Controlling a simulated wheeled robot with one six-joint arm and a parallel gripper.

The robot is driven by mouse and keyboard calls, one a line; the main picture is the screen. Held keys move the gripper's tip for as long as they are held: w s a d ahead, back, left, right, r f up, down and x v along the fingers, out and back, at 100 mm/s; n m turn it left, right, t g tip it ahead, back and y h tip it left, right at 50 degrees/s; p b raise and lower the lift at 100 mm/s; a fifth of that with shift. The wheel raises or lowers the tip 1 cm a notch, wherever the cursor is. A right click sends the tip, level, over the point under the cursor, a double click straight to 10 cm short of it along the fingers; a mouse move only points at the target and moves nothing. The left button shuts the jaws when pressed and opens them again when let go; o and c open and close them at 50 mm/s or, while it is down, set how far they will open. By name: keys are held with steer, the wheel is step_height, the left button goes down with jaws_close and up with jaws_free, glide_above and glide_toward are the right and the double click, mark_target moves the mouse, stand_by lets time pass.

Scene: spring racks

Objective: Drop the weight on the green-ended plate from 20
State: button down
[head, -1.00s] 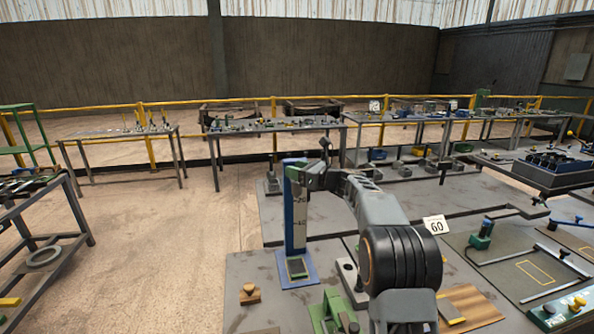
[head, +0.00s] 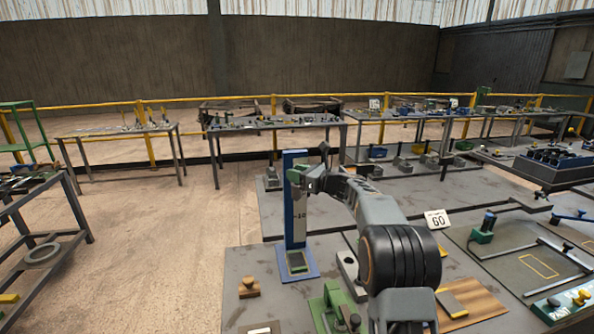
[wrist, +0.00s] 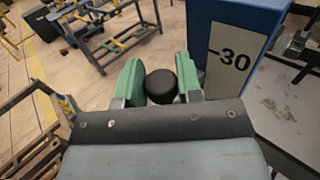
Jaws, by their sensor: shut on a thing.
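My gripper (wrist: 161,82) has green finger pads shut on a black rounded weight (wrist: 161,87), seen from above in the wrist view. In the head view my gripper (head: 297,178) is beside the upper part of a tall blue post with a pale scale (head: 299,222). In the wrist view the scale (wrist: 231,58) shows the mark 30 to the right of the gripper. In the head view a lower mark reads 10. At the post's foot lies a dark plate with a green end (head: 297,261) on a blue base (head: 298,275). The weight is hidden or too small in the head view.
A wooden knob block (head: 249,288) and a green fixture (head: 337,308) stand near the post on the grey bench. A 60 sign (head: 437,219) stands at the right. Other tables line the yellow railing behind.

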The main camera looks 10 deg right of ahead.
mark_target(297, 189)
step_height(297, 189, down, 6)
steer(key=b, duration=0.2)
steer(key=shift+r+b, duration=0.1)
steer(key=shift+b, duration=0.3)
steer(key=shift+r, duration=0.15)
steer(key=c, duration=0.8)
jaws_free()
steer(key=shift+c, duration=0.2)
steer(key=b+v, duration=0.2)
steer(key=v, duration=1.2)
